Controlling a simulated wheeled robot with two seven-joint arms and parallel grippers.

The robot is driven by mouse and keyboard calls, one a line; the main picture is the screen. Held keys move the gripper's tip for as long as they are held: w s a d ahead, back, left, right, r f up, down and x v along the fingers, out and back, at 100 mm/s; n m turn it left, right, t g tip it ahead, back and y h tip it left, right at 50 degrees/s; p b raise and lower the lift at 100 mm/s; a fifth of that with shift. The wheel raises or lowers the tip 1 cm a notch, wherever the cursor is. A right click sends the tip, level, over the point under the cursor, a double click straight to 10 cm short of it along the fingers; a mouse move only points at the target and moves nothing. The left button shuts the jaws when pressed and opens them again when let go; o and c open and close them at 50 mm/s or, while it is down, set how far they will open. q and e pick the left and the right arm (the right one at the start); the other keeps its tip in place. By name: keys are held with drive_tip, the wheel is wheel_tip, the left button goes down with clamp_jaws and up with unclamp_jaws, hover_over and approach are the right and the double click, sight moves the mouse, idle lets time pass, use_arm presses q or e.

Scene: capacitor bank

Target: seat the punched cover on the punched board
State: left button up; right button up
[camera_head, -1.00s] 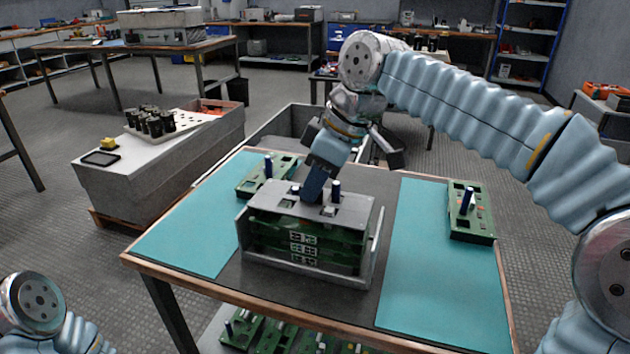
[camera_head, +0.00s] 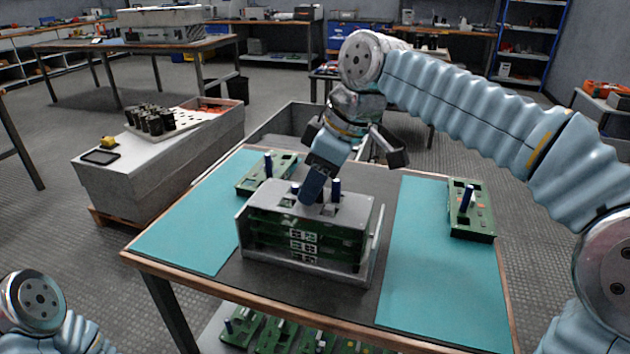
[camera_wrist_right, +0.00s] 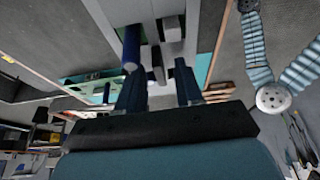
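The grey punched cover (camera_head: 350,209) lies on top of the stack of green boards (camera_head: 300,243) in a grey open-fronted rack (camera_head: 375,265) on the table. Dark blue capacitors (camera_head: 336,188) stand up through it. The cover looks about level; its exact seating cannot be told. The punched board beneath is largely hidden. My right gripper (camera_head: 311,196) is down at the cover's top. In the right wrist view its fingers (camera_wrist_right: 160,88) stand apart, with gaps beside a small grey block (camera_wrist_right: 157,65) beyond them. My left gripper is out of view.
Green boards with capacitors lie on the left mat (camera_head: 190,235) and the right mat (camera_head: 440,280); the right board (camera_head: 470,215) is near the edge. More boards (camera_head: 270,335) are on a shelf below. Both mats have free room. A grey bin (camera_head: 290,125) stands behind the table.

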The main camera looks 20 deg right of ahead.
drive_tip(key=shift+r, duration=0.1)
drive_tip(key=p+v, duration=0.3)
drive_tip(key=v, duration=1)
drive_tip(key=shift+d+r, duration=0.1)
drive_tip(key=shift+r, duration=0.15)
